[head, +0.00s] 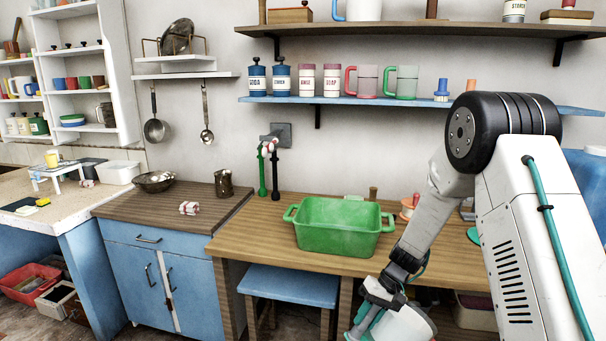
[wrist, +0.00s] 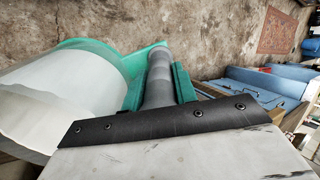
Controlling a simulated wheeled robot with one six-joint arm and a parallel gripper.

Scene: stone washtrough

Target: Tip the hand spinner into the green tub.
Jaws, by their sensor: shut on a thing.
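The green tub (head: 335,240) stands upright on the wooden counter, with a handle at each end. Its inner floor is mostly hidden from this angle. My gripper (head: 366,318) is low in front of the counter, below and to the right of the tub. It is shut on a grey handle, which shows between its teal fingers (wrist: 160,82) in the wrist view. A pale drum with a green edge, which looks like the hand spinner (head: 402,328), is beside the fingers. It fills the left of the wrist view (wrist: 65,95). Its lower part is cut off in the head view.
The wooden counter (head: 235,240) is clear left of the tub. A tap with green and black pipes (head: 268,165) stands behind it. A blue stool (head: 290,287) is below the counter edge. A blue shelf (head: 330,100) with jars and mugs hangs above.

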